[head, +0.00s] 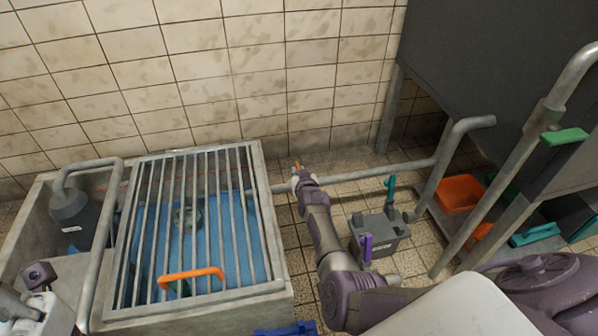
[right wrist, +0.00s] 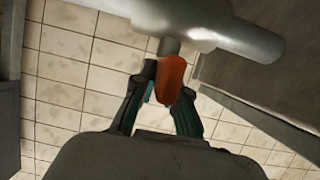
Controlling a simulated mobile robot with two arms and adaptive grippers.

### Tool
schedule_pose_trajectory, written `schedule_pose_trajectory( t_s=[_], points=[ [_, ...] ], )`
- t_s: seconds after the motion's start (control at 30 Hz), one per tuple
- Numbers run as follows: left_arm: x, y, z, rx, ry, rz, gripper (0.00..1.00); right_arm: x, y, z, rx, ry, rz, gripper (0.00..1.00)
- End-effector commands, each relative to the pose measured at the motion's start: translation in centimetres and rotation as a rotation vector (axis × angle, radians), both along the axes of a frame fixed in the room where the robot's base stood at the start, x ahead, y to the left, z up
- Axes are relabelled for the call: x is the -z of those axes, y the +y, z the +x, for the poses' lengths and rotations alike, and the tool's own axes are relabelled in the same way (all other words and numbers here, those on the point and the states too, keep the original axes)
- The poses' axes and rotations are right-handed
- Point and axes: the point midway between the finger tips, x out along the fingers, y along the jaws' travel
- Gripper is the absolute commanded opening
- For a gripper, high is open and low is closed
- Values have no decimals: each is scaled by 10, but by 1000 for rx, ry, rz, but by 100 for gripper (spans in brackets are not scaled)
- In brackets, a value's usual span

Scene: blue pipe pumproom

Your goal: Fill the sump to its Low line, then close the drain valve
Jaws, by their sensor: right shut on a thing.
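The sump (head: 283,290) is a grey concrete basin at the left of the head view. Blue water (head: 228,235) shows through its barred grate (head: 248,165). A thin orange line runs along the inner far wall above the water; its label cannot be read. My right gripper (head: 298,176) is at the pipe (head: 365,172) beside the sump's right wall. In the right wrist view its fingers are shut on an orange valve lever (right wrist: 174,78), just below the pipe (right wrist: 215,25). Whether this is the drain valve is not marked. My left gripper (head: 38,305) is partly cut off at lower left.
An orange handle (head: 190,274) stands on the grate. A dark pump (head: 72,215) sits in the sump's left part. A grey unit with a teal lever (head: 390,187) stands on the floor. A green handle (head: 565,136) is on the upright pipe; orange bins (head: 460,193) lie at right.

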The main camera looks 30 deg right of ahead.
Motion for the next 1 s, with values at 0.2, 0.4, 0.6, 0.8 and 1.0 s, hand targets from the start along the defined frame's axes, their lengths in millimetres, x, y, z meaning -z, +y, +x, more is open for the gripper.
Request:
schedule_pose_trajectory(
  t_s=[0.2, 0.4, 0.6, 0.8, 1.0],
  points=[
    [0, 0, 0, 0, 0, 0, 0, -2, -3, 0, 4, -5, 0, 33],
    [0, 0, 0, 0, 0, 0, 0, -1, -1, 0, 2, -2, 1, 38],
    [0, 0, 0, -1, -1, 1, 0, -4, -1, 0, 1, -3, 1, 38],
    [0, 0, 0, 0, -1, 1, 0, -32, -1, 0, 2, -6, 1, 38],
    [0, 0, 0, 0, 0, 1, 0, -72, -2, 0, 3, -6, 0, 38]
  ],
)
